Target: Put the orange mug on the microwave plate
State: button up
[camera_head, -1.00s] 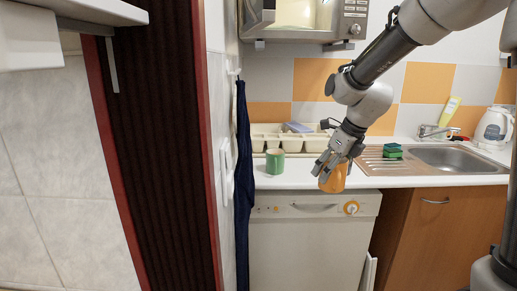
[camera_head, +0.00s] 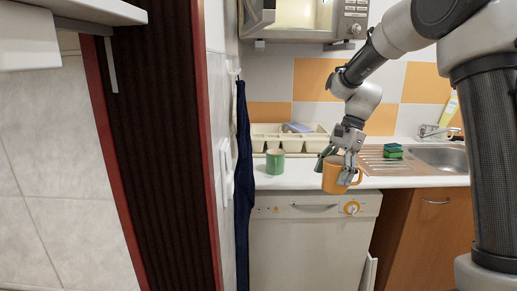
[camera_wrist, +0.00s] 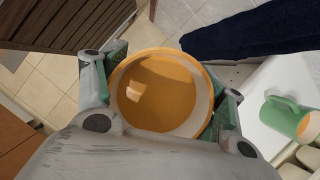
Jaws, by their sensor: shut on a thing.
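The orange mug (camera_head: 335,178) is held upright in my gripper (camera_head: 338,164), in front of the counter's front edge. The mug's handle points right in the head view. The microwave (camera_head: 305,18) hangs at the top, above the counter; its front seems open, with a lit interior. The plate inside it cannot be made out.
A green mug (camera_head: 275,162) stands on the counter (camera_head: 290,180) left of my gripper. Behind it is a cream sectioned tray (camera_head: 265,140). A sink (camera_head: 440,157) and green sponges (camera_head: 393,151) are on the right. A dark blue cloth (camera_head: 243,170) hangs at the left.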

jog(key=d+f+n+h, duration=0.1)
jog(key=d+f+n, duration=0.1)
jog(key=f+n, duration=0.2)
jog(key=d+f+n+g+h, duration=0.1)
jog(key=d+f+n, duration=0.2)
jog(key=f, duration=0.6)
jog(key=d+f+n+g+h, duration=0.1)
jog(key=d+f+n+h, duration=0.1)
jog(key=f+n, duration=0.3)
notch_tip(320, 180, down, 3)
jog(key=shift+w+d+r, duration=0.15)
jog(key=shift+w+d, duration=0.1)
jog(key=shift+d, duration=0.05)
